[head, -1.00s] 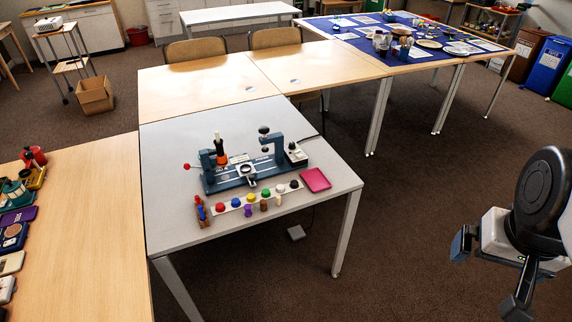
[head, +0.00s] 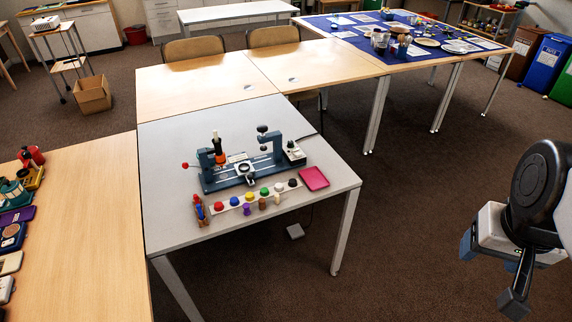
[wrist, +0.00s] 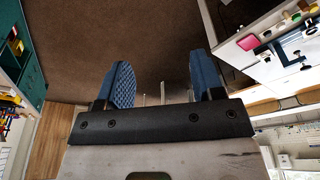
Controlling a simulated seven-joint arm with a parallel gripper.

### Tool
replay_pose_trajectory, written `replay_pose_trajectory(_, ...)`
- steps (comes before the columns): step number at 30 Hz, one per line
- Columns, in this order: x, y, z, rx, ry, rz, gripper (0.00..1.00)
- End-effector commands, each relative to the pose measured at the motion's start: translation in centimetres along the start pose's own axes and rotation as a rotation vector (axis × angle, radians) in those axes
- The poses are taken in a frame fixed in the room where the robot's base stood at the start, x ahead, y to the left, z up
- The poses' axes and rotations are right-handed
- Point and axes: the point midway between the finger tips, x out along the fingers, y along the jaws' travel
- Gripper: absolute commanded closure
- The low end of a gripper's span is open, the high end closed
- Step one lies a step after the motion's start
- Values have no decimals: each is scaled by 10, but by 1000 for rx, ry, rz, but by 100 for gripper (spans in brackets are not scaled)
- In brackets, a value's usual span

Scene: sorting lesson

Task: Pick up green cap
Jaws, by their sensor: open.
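The green cap (head: 264,191) sits in a row of small coloured caps on a white strip at the front of the grey table. The yellow cap (head: 249,196) is on its left and the white cap (head: 279,187) on its right. My gripper (head: 489,275) is at the far right of the head view, over the floor and well apart from the table. In the wrist view its two blue-padded fingers (wrist: 162,78) stand apart with nothing between them.
A blue-grey press device (head: 245,172) stands right behind the cap row. A pink tray (head: 314,178) lies right of it. Small wooden pegs and a purple piece (head: 246,209) stand in front of the caps.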

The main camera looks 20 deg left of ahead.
Motion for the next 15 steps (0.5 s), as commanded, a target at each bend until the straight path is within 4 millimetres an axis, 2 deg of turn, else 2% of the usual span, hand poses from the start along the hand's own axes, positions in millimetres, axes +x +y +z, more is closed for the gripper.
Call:
replay_pose_trajectory(8,5,-16,-36,-92,-18,-11,39)
replay_pose_trajectory(15,16,-46,-86,-228,-37,-28,39)
